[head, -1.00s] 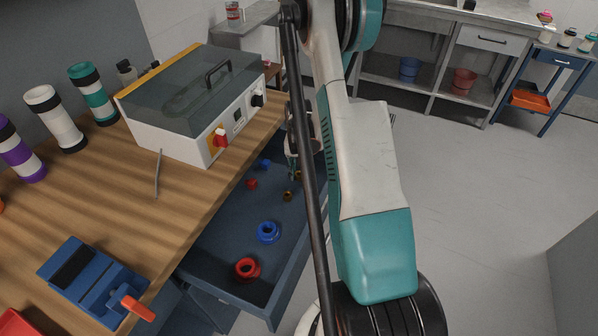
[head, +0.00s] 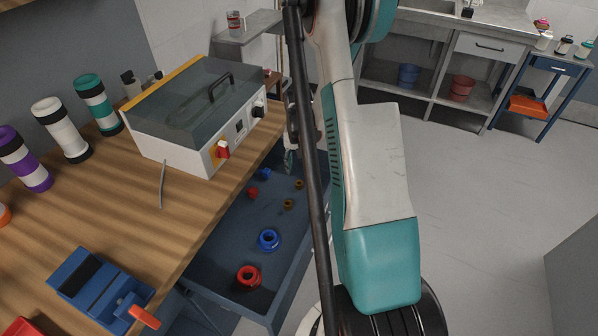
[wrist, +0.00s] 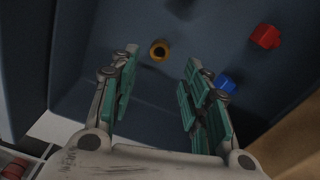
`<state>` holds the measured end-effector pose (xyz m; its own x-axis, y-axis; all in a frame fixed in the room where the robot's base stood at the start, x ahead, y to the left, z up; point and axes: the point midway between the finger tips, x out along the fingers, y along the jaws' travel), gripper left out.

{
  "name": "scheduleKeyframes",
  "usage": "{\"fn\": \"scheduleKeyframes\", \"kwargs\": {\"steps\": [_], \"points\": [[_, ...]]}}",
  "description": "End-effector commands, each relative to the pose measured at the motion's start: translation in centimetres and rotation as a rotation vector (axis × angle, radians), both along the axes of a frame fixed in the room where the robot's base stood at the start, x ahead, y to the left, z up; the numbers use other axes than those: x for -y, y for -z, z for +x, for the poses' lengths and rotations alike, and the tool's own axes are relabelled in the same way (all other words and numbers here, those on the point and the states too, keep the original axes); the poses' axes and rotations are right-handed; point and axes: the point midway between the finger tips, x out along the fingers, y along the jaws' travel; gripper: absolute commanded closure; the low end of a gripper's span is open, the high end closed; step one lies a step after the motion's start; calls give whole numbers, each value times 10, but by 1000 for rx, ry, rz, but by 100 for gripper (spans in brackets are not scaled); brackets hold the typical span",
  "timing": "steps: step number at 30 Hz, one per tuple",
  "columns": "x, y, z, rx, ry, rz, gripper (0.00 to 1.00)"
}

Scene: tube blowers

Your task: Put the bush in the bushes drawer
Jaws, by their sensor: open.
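The open blue-grey drawer (head: 225,245) under the bench holds several bushes. A large red bush (head: 249,276) and a large blue bush (head: 269,239) lie toward its near end. Two small brass bushes (head: 288,204) (head: 298,184), a small blue one (head: 264,173) and a small red one (head: 252,192) lie farther back. My gripper (head: 290,160) is above the drawer's far end, partly hidden by my arm. In the wrist view my gripper (wrist: 160,65) is open and empty, with a brass bush (wrist: 159,49) on the drawer floor beyond its fingertips.
The wooden bench (head: 190,215) stands at left over the drawer. It carries a white box with a dark lid (head: 195,110), a blue vise-like tool (head: 100,290) and several banded bottles (head: 60,130). The floor (head: 470,220) at right is clear.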

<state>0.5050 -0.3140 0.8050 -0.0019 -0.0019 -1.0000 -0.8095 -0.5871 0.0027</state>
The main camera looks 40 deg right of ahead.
Motion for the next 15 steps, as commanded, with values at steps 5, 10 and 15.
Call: {"fn": "scheduleKeyframes", "kwargs": {"steps": [5,10,15], "points": [[0,-32,0,0,0,0,57],[0,-44,0,0,0,0,57],[0,-46,0,0,0,0,57]]}}
